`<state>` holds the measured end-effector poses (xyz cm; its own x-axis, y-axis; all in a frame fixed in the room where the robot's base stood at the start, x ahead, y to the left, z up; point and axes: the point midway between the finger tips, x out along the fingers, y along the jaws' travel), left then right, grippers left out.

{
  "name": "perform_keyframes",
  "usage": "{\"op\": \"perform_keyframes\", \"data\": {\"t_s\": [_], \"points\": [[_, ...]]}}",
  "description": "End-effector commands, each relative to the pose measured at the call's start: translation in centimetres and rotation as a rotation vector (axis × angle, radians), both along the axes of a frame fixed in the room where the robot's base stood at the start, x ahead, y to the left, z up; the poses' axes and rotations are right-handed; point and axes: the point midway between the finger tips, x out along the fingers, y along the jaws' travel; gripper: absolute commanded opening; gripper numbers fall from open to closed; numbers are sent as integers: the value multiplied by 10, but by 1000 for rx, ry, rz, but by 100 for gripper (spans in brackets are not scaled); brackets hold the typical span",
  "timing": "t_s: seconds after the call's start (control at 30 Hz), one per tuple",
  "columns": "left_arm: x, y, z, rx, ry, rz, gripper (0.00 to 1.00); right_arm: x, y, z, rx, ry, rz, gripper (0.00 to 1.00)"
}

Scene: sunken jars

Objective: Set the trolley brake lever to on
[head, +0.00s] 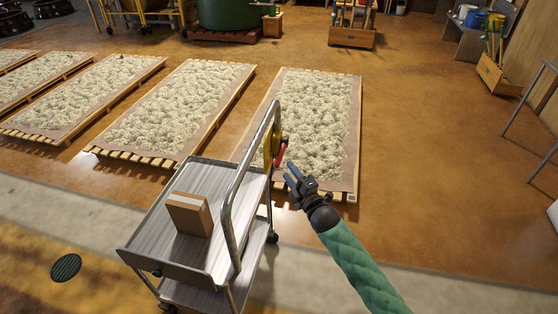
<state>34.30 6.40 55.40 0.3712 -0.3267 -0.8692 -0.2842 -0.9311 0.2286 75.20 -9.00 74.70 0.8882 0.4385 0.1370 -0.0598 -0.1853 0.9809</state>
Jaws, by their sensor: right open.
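The trolley (165,224) is a grey metal cart with two shelves and a bent tube handle (236,195) on its right side. The brake lever (281,152) is red and sits beside a yellow plate (268,150) at the handle's upper right. My right gripper (291,175) is open and empty, just below and right of the red lever, with a small gap seeming to lie between them. My green-sleeved right arm comes in from the bottom right. My left gripper is not in view. Which setting the lever is in cannot be read.
A cardboard box (187,215) stands on the trolley's top shelf. Several low wooden pallets (352,180) with pale, fluffy material lie behind the trolley. A wooden tool crate (351,37) stands at the back. The brown floor (430,150) at right is clear. A metal-legged table stands at the right edge.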

Motion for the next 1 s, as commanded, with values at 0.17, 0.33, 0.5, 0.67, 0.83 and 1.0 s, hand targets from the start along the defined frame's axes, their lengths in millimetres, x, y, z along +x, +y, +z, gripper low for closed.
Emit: {"op": "perform_keyframes", "data": {"t_s": [0.17,0.33,0.5,0.67,0.83,1.0], "points": [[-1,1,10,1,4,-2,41,15,7,5,-3,-11,2,41],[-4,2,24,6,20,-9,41,37,18,9,-1,-10,2,41],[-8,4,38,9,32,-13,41,56,27,11,-1,-8,2,41],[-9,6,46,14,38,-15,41,66,33,13,-2,-8,1,41],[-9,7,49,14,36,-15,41,69,34,12,-2,-8,1,41],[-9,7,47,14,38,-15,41,69,34,12,-2,-7,2,41]]}}
